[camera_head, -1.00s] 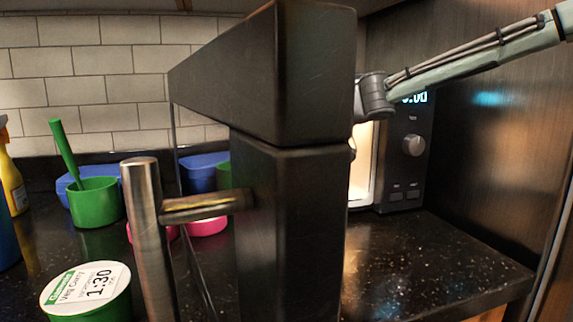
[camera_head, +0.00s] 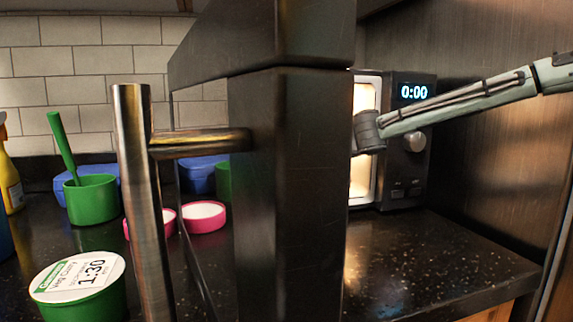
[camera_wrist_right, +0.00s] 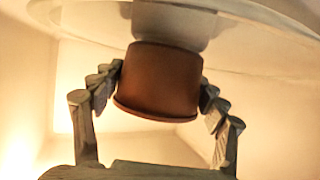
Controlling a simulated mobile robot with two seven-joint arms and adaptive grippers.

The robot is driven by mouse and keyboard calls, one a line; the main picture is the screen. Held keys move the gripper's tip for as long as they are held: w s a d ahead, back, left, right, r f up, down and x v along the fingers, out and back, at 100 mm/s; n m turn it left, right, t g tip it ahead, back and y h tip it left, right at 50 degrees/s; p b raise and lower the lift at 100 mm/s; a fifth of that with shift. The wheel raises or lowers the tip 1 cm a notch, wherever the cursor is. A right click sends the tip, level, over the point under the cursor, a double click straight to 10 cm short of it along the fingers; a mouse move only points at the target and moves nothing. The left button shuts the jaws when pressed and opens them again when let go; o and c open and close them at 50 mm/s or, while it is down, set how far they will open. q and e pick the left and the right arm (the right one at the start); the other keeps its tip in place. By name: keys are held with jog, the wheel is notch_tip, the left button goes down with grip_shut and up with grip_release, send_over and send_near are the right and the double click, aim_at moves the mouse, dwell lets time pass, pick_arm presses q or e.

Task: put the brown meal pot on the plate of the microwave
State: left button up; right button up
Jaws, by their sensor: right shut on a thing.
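The brown meal pot (camera_wrist_right: 158,85) is in the right wrist view, held between the fingers of my right gripper (camera_wrist_right: 160,81), which is shut on it. The clear glass plate (camera_wrist_right: 262,42) runs across the top of that view, close to the pot; I cannot tell whether they touch. Bright, warm-lit walls surround them. In the head view my right arm reaches from the right into the lit opening of the microwave (camera_head: 408,165); the gripper and pot are hidden there. The microwave's display reads 0:00. My left gripper is not in view.
A dark framed panel (camera_head: 290,190) with a metal handle (camera_head: 140,190) stands close in front, blocking the middle. On the left counter are a green cup (camera_head: 92,200), a green-sided labelled tub (camera_head: 80,300) and pink dishes (camera_head: 203,218). The counter right of the panel is clear.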

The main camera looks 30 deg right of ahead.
jog(key=shift+f, duration=0.1)
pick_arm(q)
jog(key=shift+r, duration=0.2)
pick_arm(e)
jog(key=o, duration=1.6)
jog(key=shift+r, duration=0.2)
jog(key=p+v, duration=0.2)
jog(key=v, duration=0.8)
jog(key=shift+s+d+r+p, duration=0.1)
jog(key=shift+s+r+p, duration=0.1)
jog(key=shift+s+p, duration=0.15)
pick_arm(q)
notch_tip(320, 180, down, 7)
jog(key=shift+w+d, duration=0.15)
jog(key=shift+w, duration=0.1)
pick_arm(e)
jog(key=shift+s+d+r, duration=0.1)
jog(key=shift+s, duration=0.45)
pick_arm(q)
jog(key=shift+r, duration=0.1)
